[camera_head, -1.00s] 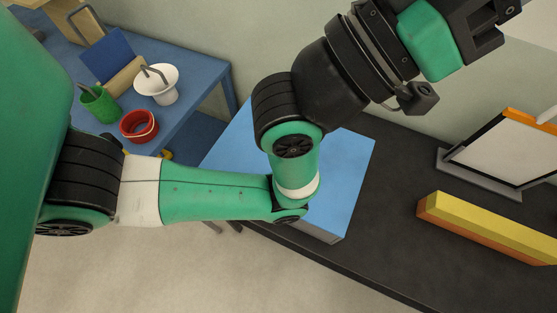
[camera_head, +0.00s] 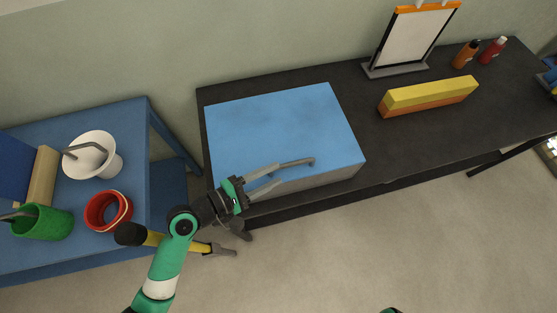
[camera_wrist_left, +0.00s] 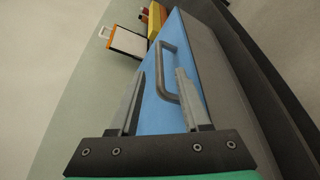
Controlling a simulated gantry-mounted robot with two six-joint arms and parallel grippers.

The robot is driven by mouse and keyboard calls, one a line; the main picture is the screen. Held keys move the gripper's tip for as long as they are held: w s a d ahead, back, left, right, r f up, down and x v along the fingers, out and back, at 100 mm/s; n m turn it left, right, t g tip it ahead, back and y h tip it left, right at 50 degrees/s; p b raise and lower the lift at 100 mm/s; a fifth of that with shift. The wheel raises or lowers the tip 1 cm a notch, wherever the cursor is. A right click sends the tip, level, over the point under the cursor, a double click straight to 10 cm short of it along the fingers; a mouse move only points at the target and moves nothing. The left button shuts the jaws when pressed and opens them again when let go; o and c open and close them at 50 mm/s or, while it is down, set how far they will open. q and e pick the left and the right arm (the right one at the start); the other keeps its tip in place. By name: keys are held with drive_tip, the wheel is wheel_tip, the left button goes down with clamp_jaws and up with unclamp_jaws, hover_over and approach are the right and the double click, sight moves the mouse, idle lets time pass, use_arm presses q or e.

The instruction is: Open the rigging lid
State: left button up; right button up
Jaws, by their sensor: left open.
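The rigging box has a blue lid (camera_head: 280,125) lying shut on a grey body (camera_head: 315,183), on the black bench. A grey bar handle (camera_head: 300,162) sits on the lid near its front edge. My left gripper (camera_head: 278,178) is open at the front of the box, its fingers pointing toward the handle. In the left wrist view the lid (camera_wrist_left: 190,50) runs away from the gripper, and the handle (camera_wrist_left: 164,72) shows between the two open fingers. Whether a finger touches it, I cannot tell. My right gripper is not in view.
A yellow-and-orange block (camera_head: 430,95) and a framed white board (camera_head: 415,38) stand right of the box. Bottles (camera_head: 466,54) are farther right.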

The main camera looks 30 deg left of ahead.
sight(293, 163)
use_arm(q)
drive_tip(key=shift+w+a, duration=0.1)
drive_tip(key=shift+w, duration=0.05)
drive_tip(key=shift+f, duration=0.1)
drive_tip(key=b+x, duration=0.1)
drive_tip(key=x, duration=0.6)
drive_tip(key=shift+w, duration=0.2)
clamp_jaws()
idle(1.0)
